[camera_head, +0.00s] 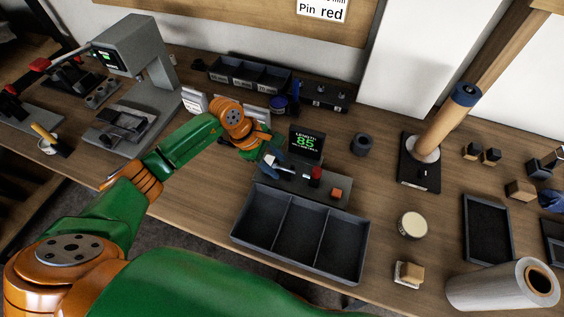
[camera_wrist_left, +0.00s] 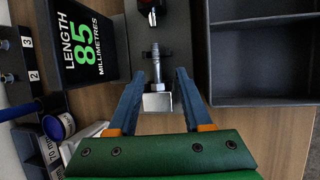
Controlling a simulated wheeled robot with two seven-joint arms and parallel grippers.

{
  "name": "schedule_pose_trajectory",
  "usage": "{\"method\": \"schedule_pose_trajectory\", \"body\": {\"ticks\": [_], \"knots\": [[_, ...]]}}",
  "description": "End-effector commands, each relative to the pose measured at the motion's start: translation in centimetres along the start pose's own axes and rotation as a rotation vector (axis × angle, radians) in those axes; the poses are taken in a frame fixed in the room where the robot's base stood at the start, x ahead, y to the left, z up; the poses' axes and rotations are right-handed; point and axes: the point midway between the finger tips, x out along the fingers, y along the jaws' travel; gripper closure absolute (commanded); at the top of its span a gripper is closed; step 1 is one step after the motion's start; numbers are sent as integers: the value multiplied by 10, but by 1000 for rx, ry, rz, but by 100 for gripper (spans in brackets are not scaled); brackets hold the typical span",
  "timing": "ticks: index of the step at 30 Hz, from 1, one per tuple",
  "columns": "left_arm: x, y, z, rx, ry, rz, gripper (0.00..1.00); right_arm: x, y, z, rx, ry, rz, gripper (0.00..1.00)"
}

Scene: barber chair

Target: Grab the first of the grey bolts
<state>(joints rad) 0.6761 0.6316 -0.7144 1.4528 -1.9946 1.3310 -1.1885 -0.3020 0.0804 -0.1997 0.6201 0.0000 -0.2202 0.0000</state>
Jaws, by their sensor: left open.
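My left gripper (camera_wrist_left: 157,92) is open. In the left wrist view, a grey bolt (camera_wrist_left: 156,70) lies between its two blue fingers, with a gap on each side. The bolt's block-like head (camera_wrist_left: 157,102) is nearest the palm, and its shank points toward the dark measuring block (camera_wrist_left: 172,30). In the head view, the left gripper (camera_head: 268,158) is at the left end of the measuring block (camera_head: 310,188), and the bolt is hard to make out. Other grey bolts (camera_wrist_left: 8,78) show at the left edge of the wrist view, beside number labels. My right gripper is not in view.
A display (camera_head: 306,145) reading 85 millimetres stands behind the block. An empty three-compartment tray (camera_head: 236,240) is in front. A bolt rack (camera_head: 325,96) and labelled bins (camera_head: 250,76) stand behind. A wooden post (camera_head: 440,130), a round tin (camera_head: 412,224) and small blocks are to the right.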

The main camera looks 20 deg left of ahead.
Motion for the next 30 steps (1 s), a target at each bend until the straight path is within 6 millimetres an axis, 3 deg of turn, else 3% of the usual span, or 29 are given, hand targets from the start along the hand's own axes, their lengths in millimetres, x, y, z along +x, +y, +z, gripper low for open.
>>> {"method": "schedule_pose_trajectory", "body": {"ticks": [8, 14, 25, 30], "knots": [[10, 0, -1, 2, 1, 1, 50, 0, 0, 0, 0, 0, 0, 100], [10, 0, -1, 1, 1, 1, 100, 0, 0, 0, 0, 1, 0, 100], [9, 0, 0, 2, 1, 1, 100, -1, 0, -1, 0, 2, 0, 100], [-10, 4, 8, 3, 1, 3, 100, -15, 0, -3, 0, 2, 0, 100]]}}
